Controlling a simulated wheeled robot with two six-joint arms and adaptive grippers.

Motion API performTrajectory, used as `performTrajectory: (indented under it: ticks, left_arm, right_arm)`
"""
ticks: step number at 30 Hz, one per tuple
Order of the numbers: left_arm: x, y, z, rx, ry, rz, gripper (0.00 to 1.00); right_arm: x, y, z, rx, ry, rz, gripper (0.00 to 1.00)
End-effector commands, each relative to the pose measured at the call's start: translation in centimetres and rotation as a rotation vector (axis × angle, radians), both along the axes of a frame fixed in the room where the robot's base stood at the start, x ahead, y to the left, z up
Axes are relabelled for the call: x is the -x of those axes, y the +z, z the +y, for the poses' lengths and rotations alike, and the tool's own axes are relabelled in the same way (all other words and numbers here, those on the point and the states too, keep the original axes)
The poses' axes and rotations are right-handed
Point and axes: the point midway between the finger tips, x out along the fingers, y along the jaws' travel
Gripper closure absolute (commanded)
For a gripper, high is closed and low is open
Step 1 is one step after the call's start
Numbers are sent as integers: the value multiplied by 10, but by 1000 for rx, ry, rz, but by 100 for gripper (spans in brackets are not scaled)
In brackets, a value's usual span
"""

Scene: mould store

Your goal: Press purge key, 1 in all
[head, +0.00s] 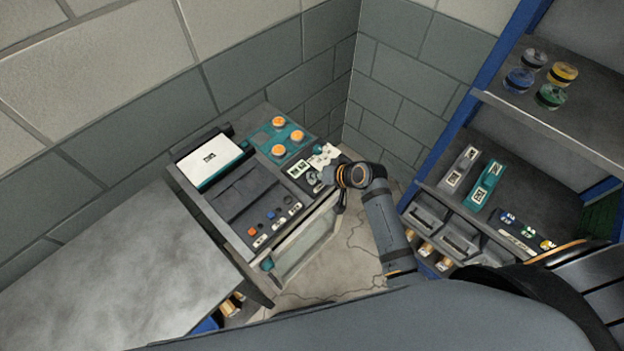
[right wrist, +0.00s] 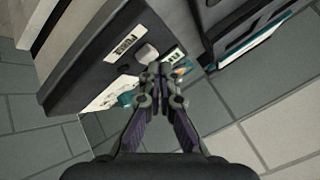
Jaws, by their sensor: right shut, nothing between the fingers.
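The purge key, a pale grey rounded key (right wrist: 146,53), shows in the right wrist view on a dark panel, beside a white label (right wrist: 122,46) that seems to read PURGE. My right gripper (right wrist: 158,72) is shut and empty, its fingertips just below and right of the key in the picture. I cannot tell whether they touch the panel. In the head view the right gripper (head: 317,178) is over the right end of the dark console (head: 250,200), where it hides part of the panel. My left gripper is not in view.
The console also bears orange knobs (head: 278,149) on a teal plate, a white-topped box (head: 209,160) and small coloured buttons (head: 252,231). A bare grey table (head: 120,270) stands at left. A blue-framed shelf (head: 470,100) with pucks and bins stands at right. Block walls close the corner behind.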

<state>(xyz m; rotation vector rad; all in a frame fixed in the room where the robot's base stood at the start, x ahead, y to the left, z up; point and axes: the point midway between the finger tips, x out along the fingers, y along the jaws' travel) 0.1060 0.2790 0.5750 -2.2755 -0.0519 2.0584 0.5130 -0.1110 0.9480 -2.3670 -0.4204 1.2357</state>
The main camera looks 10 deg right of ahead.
Motion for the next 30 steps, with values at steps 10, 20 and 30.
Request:
performTrajectory:
  ticks: [10, 20, 30]
  left_arm:
    - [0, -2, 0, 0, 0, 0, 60]
    - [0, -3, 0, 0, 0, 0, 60]
    - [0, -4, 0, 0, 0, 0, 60]
  right_arm:
    - [0, -4, 0, 0, 0, 0, 100]
    - [0, -8, 0, 0, 1, 1, 100]
    - [0, -10, 0, 0, 1, 1, 100]
